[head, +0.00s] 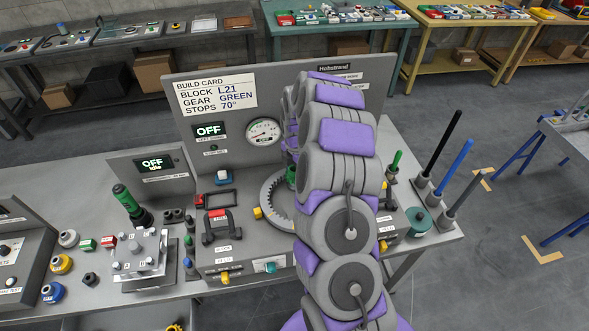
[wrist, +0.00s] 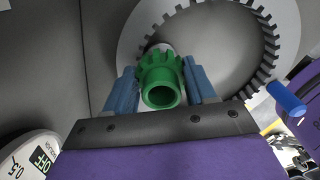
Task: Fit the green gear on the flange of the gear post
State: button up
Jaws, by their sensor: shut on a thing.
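My gripper (wrist: 160,70) is shut on the green gear (wrist: 160,82), with one blue finger on each side of it. The gear has a toothed rim and a hollow round hub that faces the wrist camera. A pale round part (wrist: 157,48), perhaps the gear post, shows just behind the gear. The gear hides most of it, so I cannot tell whether they touch. In the head view a bit of green (head: 291,175) shows beside my arm, over the grey ring area. My arm hides the gripper and most of the post there.
A grey ring with inner teeth (wrist: 222,22) surrounds the gear's area; its left side shows in the head view (head: 268,203). A round gauge (wrist: 30,158) is at lower left. Tall rods (head: 455,170) stand at the bench's right end.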

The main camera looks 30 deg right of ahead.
jog(key=shift+d+f, duration=0.25)
jog(key=shift+d, duration=0.4)
jog(key=shift+a+f, duration=0.1)
jog(key=shift+a, duration=1.1)
jog(key=shift+d+f, duration=0.15)
jog(key=shift+d, duration=0.6)
jog(key=shift+a+f, duration=0.25)
jog(key=shift+a, duration=0.15)
jog(key=shift+f, duration=0.2)
jog(key=o, duration=1.4)
jog(key=shift+o, duration=0.2)
notch_tip(320, 180, up, 17)
jog(key=shift+d+r+p, duration=0.15)
jog(key=shift+p, duration=0.2)
